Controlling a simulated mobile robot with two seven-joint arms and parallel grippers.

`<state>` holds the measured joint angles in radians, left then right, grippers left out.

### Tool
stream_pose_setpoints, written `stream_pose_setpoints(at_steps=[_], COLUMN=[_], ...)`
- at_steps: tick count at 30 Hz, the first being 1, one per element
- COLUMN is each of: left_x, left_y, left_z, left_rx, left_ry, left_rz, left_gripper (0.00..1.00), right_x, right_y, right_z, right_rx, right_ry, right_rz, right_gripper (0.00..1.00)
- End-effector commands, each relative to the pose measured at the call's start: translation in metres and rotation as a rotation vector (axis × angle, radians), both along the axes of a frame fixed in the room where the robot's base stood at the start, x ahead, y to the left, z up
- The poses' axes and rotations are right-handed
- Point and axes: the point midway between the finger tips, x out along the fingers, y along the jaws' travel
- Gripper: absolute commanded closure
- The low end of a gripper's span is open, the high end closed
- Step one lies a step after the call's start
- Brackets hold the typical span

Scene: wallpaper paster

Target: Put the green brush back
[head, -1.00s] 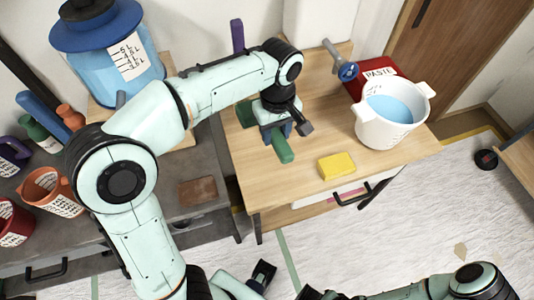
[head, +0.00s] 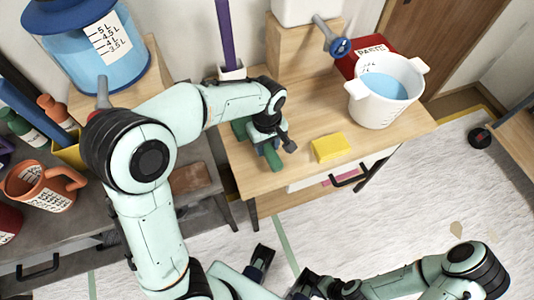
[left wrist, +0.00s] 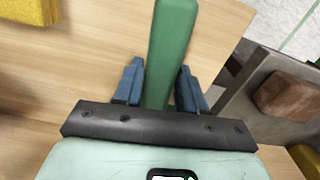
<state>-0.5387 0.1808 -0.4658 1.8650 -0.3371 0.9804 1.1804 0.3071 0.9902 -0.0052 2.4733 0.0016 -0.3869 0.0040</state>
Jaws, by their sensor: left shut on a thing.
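The green brush (head: 240,129) is over the left part of the wooden table, one end showing on each side of my gripper. In the left wrist view its long green handle (left wrist: 172,50) runs between the two blue fingers. My left gripper (head: 268,147) is shut on it from above. The middle of the brush is hidden by the gripper, and I cannot tell whether it touches the tabletop. My right gripper (head: 284,270) is low in the head view, away from the table, with its two dark fingers apart and nothing between them.
A yellow sponge (head: 331,148) lies right of the brush. A white bucket of blue liquid (head: 385,92) and a red paste box (head: 362,56) stand at the right. A purple-handled tool (head: 226,38) stands behind in a white holder. A grey bench (head: 190,208) is at left.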

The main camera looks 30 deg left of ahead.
Motion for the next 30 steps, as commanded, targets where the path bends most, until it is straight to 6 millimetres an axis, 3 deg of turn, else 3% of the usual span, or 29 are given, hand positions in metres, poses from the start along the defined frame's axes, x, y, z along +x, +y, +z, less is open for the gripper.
stream_pose_setpoints(at_steps=[12,19,20,21,22,30], left_x=[0.0,0.0,0.0,0.0,0.0,0.0], left_y=[0.0,0.0,0.0,0.0,0.0,0.0], left_z=[-0.046,-0.049,-0.049,-0.049,-0.049,-0.049], left_rx=[0.001,-0.001,0.0,0.0,0.0,-0.001], left_ry=[0.001,0.001,0.001,0.001,0.001,0.001], left_rz=[0.0,0.0,0.001,0.001,0.001,0.0], left_gripper=[0.98,0.98,0.53,0.4,0.34,0.34], right_x=[0.002,0.001,0.001,0.001,0.001,0.001], right_y=[0.0,0.0,0.0,0.0,0.0,0.0], right_z=[-0.002,-0.002,-0.002,-0.002,-0.002,-0.002], right_rx=[0.0,0.0,0.0,0.0,0.0,0.0], right_ry=[-0.006,-0.006,-0.006,-0.006,-0.006,-0.006], right_rz=[-0.001,-0.001,-0.001,-0.001,-0.001,-0.001], right_gripper=[1.0,1.0,1.0,1.0,1.0,1.0])
